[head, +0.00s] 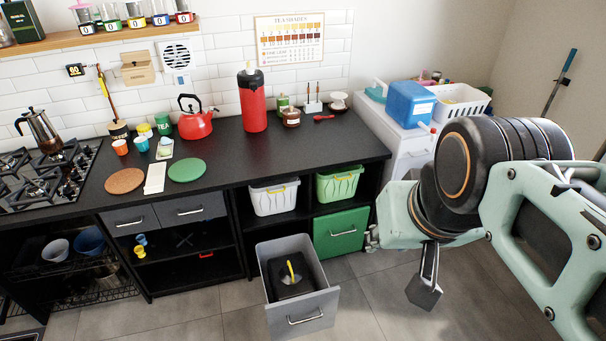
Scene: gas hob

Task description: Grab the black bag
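A black, boxy thing (287,286) with a yellow strip on top lies inside the pulled-out grey drawer (303,318) at the lower middle; it looks like the black bag, though its exact shape is hard to make out. The drawer's side walls and front surround it. My gripper (425,287) is at the right, apart from the drawer and to the right of it. Only a dark pad on a grey link shows below my wrist; the rest is hidden, so I cannot tell whether it is open or shut.
A black counter (335,149) runs above the drawer, with a red kettle (196,122) and red flask (252,100) on it. A green drawer (341,233) and open shelves flank the pulled-out drawer. The tiled floor (378,300) between drawer and gripper is clear.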

